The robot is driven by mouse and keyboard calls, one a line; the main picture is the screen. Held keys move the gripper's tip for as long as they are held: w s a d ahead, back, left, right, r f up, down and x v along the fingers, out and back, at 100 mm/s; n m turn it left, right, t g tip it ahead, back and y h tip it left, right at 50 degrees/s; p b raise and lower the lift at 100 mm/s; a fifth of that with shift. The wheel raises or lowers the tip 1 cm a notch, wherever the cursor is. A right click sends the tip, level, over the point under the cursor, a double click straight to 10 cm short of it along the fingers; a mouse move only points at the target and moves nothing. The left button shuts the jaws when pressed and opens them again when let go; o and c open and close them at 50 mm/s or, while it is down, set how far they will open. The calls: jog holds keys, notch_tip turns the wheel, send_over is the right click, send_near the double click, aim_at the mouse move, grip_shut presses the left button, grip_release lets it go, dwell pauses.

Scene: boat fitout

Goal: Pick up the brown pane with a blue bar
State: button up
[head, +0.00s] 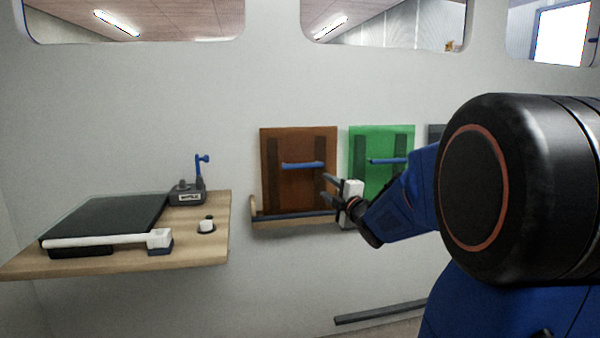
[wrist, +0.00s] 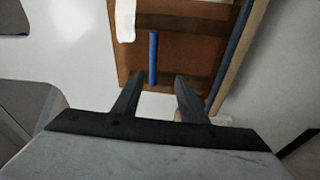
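The brown pane (head: 298,198) stands upright in a wooden rack (head: 290,222) against the white wall in the head view. A blue bar (head: 303,165) runs level across its upper middle. In the wrist view the brown pane (wrist: 190,62) fills the upper middle, and its blue bar (wrist: 153,58) lies just beyond my fingertips. My gripper (head: 329,187) is open and empty in front of the pane's right edge in the head view. In the wrist view my two fingers (wrist: 160,80) are spread apart, with the bar's near end ahead of the gap between them.
A green pane (head: 400,140) with a blue bar stands right of the brown one, partly hidden by my arm. A dark pane edge (head: 436,133) shows further right. At left, a wooden shelf (head: 215,240) carries a dark panel, a white-handled bar and a small device (head: 187,194).

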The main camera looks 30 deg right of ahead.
aim_at(306, 166)
jog(key=w+r, duration=0.1)
jog(key=w, duration=0.5)
jog(key=w+n+y, duration=0.1)
jog(key=w, duration=0.5)
jog(key=w+d+r+n+t, duration=0.1)
jog(key=w, duration=0.5)
jog(key=shift+d+r, duration=0.1)
jog(key=shift+r, duration=0.2)
grip_shut()
dwell(0.9)
